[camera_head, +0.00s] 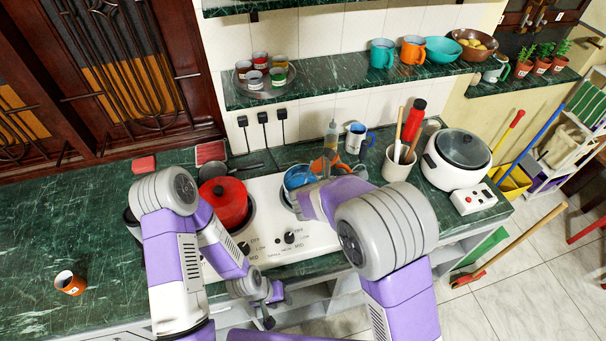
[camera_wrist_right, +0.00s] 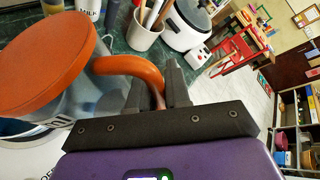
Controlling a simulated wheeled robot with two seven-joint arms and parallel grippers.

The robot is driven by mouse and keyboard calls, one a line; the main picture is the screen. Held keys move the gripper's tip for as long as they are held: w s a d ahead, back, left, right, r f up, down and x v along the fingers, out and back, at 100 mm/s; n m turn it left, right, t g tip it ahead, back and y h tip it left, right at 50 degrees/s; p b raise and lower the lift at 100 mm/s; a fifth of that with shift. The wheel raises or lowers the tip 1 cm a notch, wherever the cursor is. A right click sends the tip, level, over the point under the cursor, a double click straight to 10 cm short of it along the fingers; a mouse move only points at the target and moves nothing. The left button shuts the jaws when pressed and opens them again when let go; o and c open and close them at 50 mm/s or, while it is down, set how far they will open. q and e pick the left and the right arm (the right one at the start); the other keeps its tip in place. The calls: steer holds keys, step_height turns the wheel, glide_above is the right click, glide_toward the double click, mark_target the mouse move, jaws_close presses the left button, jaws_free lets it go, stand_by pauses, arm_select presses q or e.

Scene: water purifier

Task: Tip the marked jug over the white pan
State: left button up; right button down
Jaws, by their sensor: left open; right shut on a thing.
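The jug has an orange lid (camera_wrist_right: 45,62), a clear bluish body (camera_wrist_right: 98,104) with dark marking, and an orange handle (camera_wrist_right: 120,66). My right gripper (camera_wrist_right: 160,92) is shut on that handle. In the head view the jug's orange part (camera_head: 323,162) shows above the right side of the stove, and my right arm hides most of it. Below it, a blue-rimmed round vessel (camera_head: 297,177), apparently the white pan, sits on the right burner, partly hidden. I cannot tell the jug's exact tilt. My left gripper (camera_head: 272,305) is open and empty in front of the stove.
A red pot (camera_head: 225,203) stands on the left burner of the white stove (camera_head: 290,250). A utensil crock (camera_head: 400,165) and a white cooker (camera_head: 458,158) stand to the right.

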steer(key=shift+w+r+p, duration=0.1)
steer(key=shift+w+p, duration=0.1)
steer(key=shift+p, duration=0.1)
steer(key=shift+s+a+r, duration=0.1)
steer(key=shift+a, duration=0.05)
steer(key=shift+w+n+h+p, duration=0.2)
steer(key=shift+n+h+p, duration=0.1)
steer(key=shift+p, duration=0.05)
steer(key=shift+s+a+r, duration=0.1)
steer(key=shift+a, duration=0.05)
steer(key=shift+w+p, duration=0.2)
steer(key=shift+p, duration=0.1)
steer(key=shift+s+a+g, duration=0.1)
steer(key=shift+s+g, duration=0.05)
steer(key=shift+g, duration=0.15)
steer(key=shift+n, duration=0.3)
steer(key=shift+w, duration=0.2)
